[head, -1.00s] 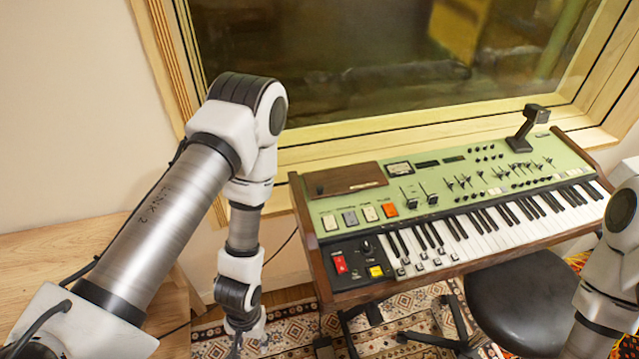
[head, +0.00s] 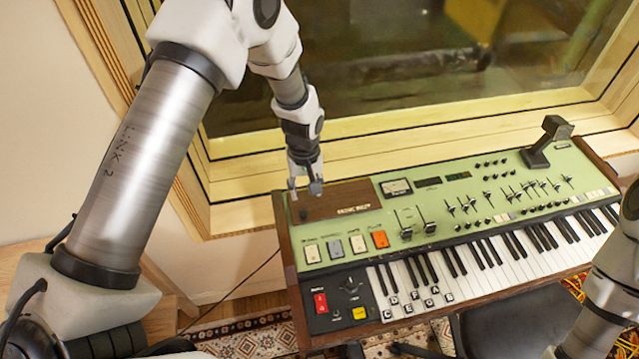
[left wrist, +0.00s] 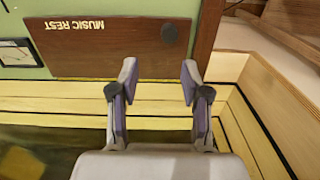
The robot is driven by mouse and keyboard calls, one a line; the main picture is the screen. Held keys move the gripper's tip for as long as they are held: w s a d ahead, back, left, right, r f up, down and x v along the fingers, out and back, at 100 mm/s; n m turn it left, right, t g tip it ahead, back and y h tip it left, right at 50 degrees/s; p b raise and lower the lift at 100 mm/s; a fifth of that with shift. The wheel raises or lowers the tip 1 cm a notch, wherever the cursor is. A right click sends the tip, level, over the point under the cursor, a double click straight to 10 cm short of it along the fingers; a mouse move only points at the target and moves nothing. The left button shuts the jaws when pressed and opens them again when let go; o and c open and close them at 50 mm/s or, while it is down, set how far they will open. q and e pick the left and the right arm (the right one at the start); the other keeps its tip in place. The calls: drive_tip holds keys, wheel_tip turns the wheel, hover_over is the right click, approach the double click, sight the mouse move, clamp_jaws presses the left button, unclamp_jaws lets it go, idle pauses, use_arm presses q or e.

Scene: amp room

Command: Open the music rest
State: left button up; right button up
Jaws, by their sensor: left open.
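The music rest (head: 345,199) is a flat brown wooden panel at the back left of the green keyboard's top. It lies flat and its lettering reads "MUSIC REST". In the left wrist view the music rest (left wrist: 110,48) shows upside down, with a dark round knob (left wrist: 170,33) near one end. My left gripper (head: 304,190) is open and empty at the panel's left end, by the back edge. In the left wrist view my left gripper (left wrist: 158,75) has its two fingertips apart, near the panel's knob end. Only a link of my right arm shows, at the right edge.
The keyboard (head: 440,222) stands before a wood-framed window (head: 390,133). A black device (head: 547,143) stands at its back right. A black stool (head: 520,325) is in front, with a patterned rug (head: 255,338) below. A wooden surface (head: 165,318) lies at left.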

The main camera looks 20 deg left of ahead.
sight(304, 213)
use_arm(q)
drive_tip(key=shift+w+f, duration=0.25)
drive_tip(key=shift+w, duration=0.15)
drive_tip(key=s+f, duration=0.1)
drive_tip(key=s+f+p, duration=0.1)
drive_tip(key=s, duration=0.1)
drive_tip(key=s+f, duration=0.1)
drive_tip(key=s, duration=0.1)
drive_tip(key=shift+f+p, duration=0.15)
drive_tip(key=shift+p, duration=0.25)
drive_tip(key=w+f, duration=0.2)
drive_tip(key=f, duration=0.1)
drive_tip(key=shift+w+f, duration=0.15)
drive_tip(key=shift+w, duration=0.2)
drive_tip(key=shift+s, duration=0.1)
drive_tip(key=shift+s+r, duration=0.25)
drive_tip(key=shift+r, duration=0.05)
drive_tip(key=c, duration=0.4)
drive_tip(key=shift+s+r, duration=0.15)
drive_tip(key=shift+s, duration=0.05)
clamp_jaws()
drive_tip(key=shift+w, duration=0.1)
use_arm(e)
drive_tip(key=shift+s+r, duration=1.05)
drive_tip(key=shift+r, duration=0.2)
